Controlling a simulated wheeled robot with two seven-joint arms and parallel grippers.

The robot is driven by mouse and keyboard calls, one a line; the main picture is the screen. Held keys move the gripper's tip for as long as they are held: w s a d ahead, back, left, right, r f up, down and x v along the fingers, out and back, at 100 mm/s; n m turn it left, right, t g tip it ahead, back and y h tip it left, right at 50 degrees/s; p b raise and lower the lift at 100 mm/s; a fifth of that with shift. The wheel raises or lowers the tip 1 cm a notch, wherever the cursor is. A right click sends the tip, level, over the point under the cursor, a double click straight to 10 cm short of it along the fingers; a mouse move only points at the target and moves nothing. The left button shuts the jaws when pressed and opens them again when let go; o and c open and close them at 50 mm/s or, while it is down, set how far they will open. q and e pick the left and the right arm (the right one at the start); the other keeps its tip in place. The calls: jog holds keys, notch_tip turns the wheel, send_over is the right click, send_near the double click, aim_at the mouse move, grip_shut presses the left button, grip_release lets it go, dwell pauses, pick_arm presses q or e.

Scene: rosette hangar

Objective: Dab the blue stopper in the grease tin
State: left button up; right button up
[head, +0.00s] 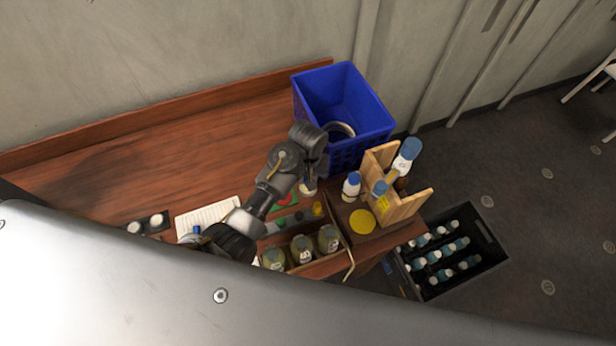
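One arm of mine, which I take to be the left, reaches up from the lower left over the table. Its gripper (308,182) points down beside the blue crate; its fingertips are small and partly hidden, and a pale object shows right at them. I cannot tell whether it is held. A round yellow disc (362,221), perhaps the grease in its tin, lies on a dark board. Blue tops show on a white bottle (352,186), at the top of the wooden rack (411,149) and lower on it (380,187); which is the stopper is unclear. My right gripper is not in view.
A blue crate (345,100) stands at the table's back right. A wooden tray of jars (303,250) is at the front. A white paper (208,216) lies left of my arm. A black bottle crate (450,255) is at right.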

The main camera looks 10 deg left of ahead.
pick_arm(q)
jog(key=shift+f, duration=0.5)
dwell(1.8)
jog(key=shift+r, duration=0.1)
dwell(0.6)
jog(key=shift+r, duration=3.7)
